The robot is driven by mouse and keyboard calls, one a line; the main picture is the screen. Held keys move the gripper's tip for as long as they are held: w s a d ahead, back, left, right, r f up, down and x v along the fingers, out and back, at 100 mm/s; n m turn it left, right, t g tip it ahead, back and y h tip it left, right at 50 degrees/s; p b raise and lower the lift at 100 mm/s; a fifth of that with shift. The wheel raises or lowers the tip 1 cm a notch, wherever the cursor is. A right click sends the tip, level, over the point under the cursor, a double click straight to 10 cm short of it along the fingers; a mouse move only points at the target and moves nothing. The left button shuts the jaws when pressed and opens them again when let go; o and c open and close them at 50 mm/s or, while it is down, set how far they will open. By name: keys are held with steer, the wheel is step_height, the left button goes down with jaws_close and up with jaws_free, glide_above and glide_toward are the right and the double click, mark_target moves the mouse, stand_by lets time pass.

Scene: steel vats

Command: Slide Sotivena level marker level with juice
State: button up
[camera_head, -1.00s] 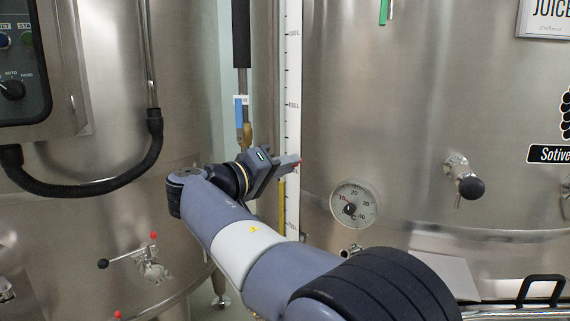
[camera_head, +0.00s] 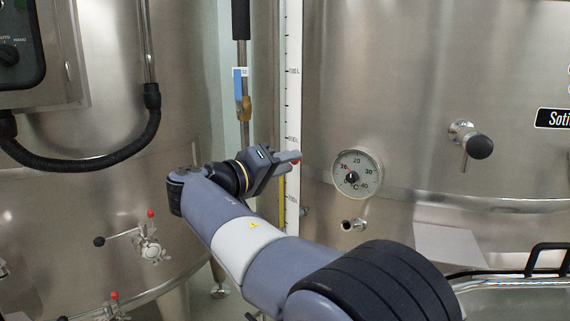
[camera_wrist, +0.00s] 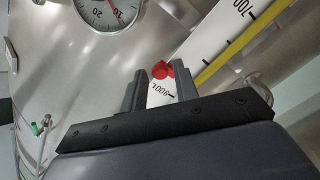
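The red level marker (camera_wrist: 163,71) sits between my gripper's fingertips in the wrist view; in the head view it is a small red spot (camera_head: 296,161) at the fingertips. My gripper (camera_wrist: 160,80) appears closed on it, at the white scale (camera_head: 292,110) on the right vat's left side. The gripper also shows in the head view (camera_head: 290,158). The yellow juice column (camera_head: 282,200) stands beside the scale, below my gripper; it also shows in the wrist view (camera_wrist: 232,55). Its top is hidden by my gripper, so its exact level against the marker cannot be told.
A round temperature dial (camera_head: 357,174) and a black-knobbed tap (camera_head: 472,143) stick out from the right vat (camera_head: 420,80). A blue-handled valve (camera_head: 241,90) hangs behind the gripper. A red-knobbed valve (camera_head: 150,245) is on the left vat.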

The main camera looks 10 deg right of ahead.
steer(key=shift+o, duration=1)
steer(key=b+v, duration=0.1)
steer(key=v, duration=0.9)
steer(key=shift+s+a, duration=0.2)
steer(key=shift+a, duration=0.15)
steer(key=shift+d, duration=0.1)
steer(key=r+p+x, duration=0.1)
steer(key=p+x, duration=0.1)
steer(key=x, duration=0.8)
steer(key=shift+w+d+r, duration=0.25)
steer(key=shift+r, duration=0.1)
steer(key=shift+s, duration=0.1)
